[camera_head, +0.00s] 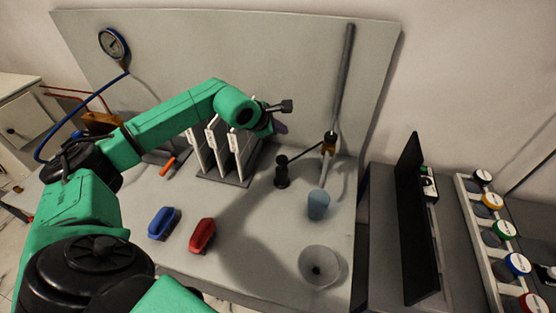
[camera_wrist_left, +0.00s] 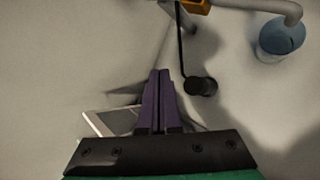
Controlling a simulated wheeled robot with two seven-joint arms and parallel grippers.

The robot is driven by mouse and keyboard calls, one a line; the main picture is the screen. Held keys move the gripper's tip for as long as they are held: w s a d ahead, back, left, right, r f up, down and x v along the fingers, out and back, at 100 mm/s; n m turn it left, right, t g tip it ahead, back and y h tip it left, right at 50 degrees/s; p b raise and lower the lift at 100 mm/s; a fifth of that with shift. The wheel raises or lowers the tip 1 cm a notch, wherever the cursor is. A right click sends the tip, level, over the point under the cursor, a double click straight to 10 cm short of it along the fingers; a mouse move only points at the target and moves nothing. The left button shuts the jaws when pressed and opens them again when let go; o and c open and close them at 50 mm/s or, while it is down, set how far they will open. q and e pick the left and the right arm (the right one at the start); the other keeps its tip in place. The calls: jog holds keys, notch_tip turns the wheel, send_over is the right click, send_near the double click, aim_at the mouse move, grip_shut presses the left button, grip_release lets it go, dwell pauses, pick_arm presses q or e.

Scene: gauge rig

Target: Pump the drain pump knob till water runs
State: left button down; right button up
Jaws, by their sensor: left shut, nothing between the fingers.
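The dark pump knob (camera_head: 282,180) is at the near end of a thin black lever (camera_head: 305,155) that leads to an orange fitting (camera_head: 328,147) on an upright grey pipe. In the left wrist view the knob (camera_wrist_left: 203,86) is just right of my fingertips, apart from them. My left gripper (camera_head: 279,127) is above and behind the knob in the head view; its purple fingers (camera_wrist_left: 157,75) are shut and empty. A grey spout (camera_wrist_left: 290,12) ends over a blue cup (camera_wrist_left: 282,38), also in the head view (camera_head: 318,205). No running water shows. My right gripper is not in view.
A rack with white plates (camera_head: 225,155) stands under my left forearm. A dark upright panel (camera_head: 415,220) stands at right. A gauge (camera_head: 113,43) hangs at back left.

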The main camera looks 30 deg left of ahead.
aim_at(279, 160)
pick_arm(q)
jog(key=f, duration=0.1)
jog(key=f+b, duration=0.1)
jog(key=f, duration=0.1)
jog(key=f+b, duration=0.1)
jog(key=shift+a+f, duration=0.2)
jog(key=shift+a, duration=0.1)
jog(key=f+b, duration=0.3)
jog(key=f, duration=0.1)
jog(key=shift+a, duration=0.2)
jog(key=shift+d+f+b, duration=0.1)
jog(key=shift+f+b, duration=0.35)
jog(key=shift+b, duration=0.1)
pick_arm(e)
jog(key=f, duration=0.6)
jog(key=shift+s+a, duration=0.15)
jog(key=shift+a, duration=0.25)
pick_arm(q)
jog(key=shift+r, duration=0.1)
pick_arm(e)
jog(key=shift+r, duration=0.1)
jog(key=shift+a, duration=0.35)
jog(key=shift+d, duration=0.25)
